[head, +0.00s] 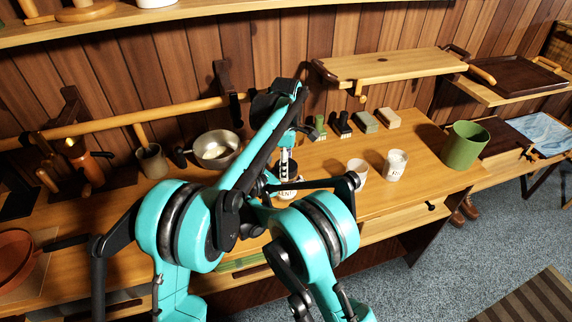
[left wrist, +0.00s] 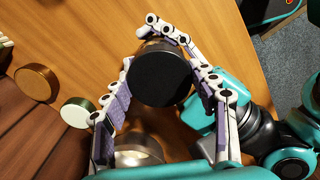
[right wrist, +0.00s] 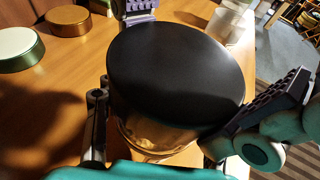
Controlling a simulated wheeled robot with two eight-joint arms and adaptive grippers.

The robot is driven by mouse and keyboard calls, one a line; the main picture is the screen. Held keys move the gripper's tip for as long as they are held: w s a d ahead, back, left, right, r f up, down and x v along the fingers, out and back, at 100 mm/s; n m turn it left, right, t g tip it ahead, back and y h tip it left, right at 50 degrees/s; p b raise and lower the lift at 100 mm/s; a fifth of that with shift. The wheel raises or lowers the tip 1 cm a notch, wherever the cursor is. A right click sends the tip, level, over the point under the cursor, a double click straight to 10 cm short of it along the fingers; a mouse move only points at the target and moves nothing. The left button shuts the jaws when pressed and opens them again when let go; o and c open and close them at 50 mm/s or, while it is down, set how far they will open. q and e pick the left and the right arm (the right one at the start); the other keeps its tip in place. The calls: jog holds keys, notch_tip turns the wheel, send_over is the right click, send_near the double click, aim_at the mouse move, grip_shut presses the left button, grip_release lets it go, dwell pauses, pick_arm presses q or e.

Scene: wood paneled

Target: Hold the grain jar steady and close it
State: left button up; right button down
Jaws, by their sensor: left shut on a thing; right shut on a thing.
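The grain jar (right wrist: 150,138) stands upright, with grain showing through its clear side under the black lid (right wrist: 178,68). The lid sits level over the jar's mouth; I cannot tell whether it is fully seated. The lid also shows from above in the left wrist view (left wrist: 160,80). My left gripper (left wrist: 165,62) comes from above, its white and purple fingers closed around the lid. My right gripper (right wrist: 155,145) is low at the jar's body, with dark finger parts on both sides. In the head view, my arms hide most of the jar (head: 288,192).
A brown round lid (left wrist: 37,82) and a green-rimmed pale lid (left wrist: 77,112) lie nearby. A metal pan (head: 216,150) stands behind left. Small blocks (head: 365,121) line the back.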

pick_arm(q)
jog(key=o, duration=1.3)
jog(key=shift+r, duration=2.25)
jog(key=shift+c, duration=0.4)
notch_tip(320, 180, up, 4)
jog(key=n, duration=0.5)
jog(key=shift+f, duration=0.25)
